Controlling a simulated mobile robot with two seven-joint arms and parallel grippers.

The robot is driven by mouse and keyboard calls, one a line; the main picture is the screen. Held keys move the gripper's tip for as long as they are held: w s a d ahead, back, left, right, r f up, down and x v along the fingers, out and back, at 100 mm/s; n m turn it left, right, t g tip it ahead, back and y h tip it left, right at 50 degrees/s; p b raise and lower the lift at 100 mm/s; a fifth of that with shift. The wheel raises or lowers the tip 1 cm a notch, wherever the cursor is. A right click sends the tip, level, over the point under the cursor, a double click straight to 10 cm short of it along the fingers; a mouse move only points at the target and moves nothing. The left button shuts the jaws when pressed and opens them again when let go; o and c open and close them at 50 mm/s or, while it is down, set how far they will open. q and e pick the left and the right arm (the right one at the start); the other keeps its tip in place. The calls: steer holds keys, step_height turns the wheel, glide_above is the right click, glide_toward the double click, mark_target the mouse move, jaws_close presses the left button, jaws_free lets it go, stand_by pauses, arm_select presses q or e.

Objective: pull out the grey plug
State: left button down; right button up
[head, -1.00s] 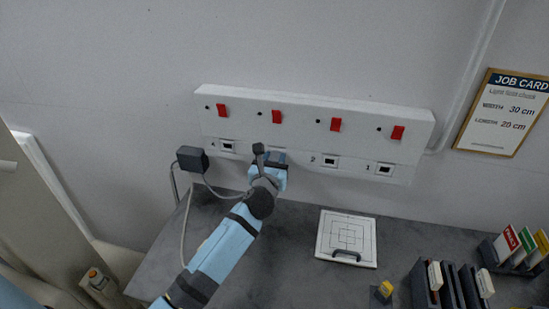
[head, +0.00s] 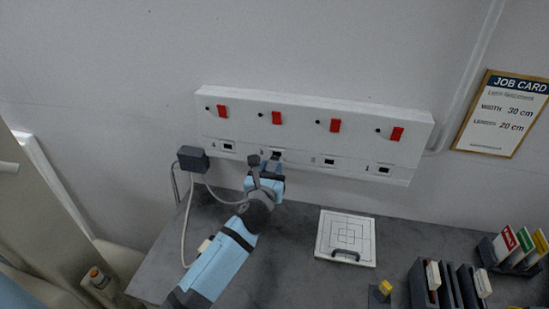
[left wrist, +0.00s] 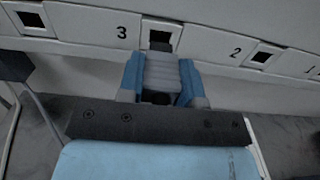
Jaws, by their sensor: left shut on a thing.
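The grey plug (left wrist: 162,76), a ribbed light-grey block, is between the blue fingers of my left gripper (head: 272,166) in the left wrist view. The gripper is shut on it, in front of socket 3 of the white wall panel (head: 310,145). The dark opening of socket 3 (left wrist: 160,39) shows just beyond the plug; it also shows in the head view (head: 276,154). The plug looks drawn back from the socket, but I cannot tell whether its tip is fully clear. My right gripper is not in view.
Red switches (head: 278,118) line the panel above the sockets. A dark box (head: 193,159) with a pale cable hangs left of my arm. On the grey worktop (head: 290,240) are a white gridded board (head: 347,227) and dark card holders (head: 452,285). A job card (head: 503,113) hangs at right.

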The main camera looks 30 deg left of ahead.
arm_select(q)
steer(key=shift+v, duration=1.05)
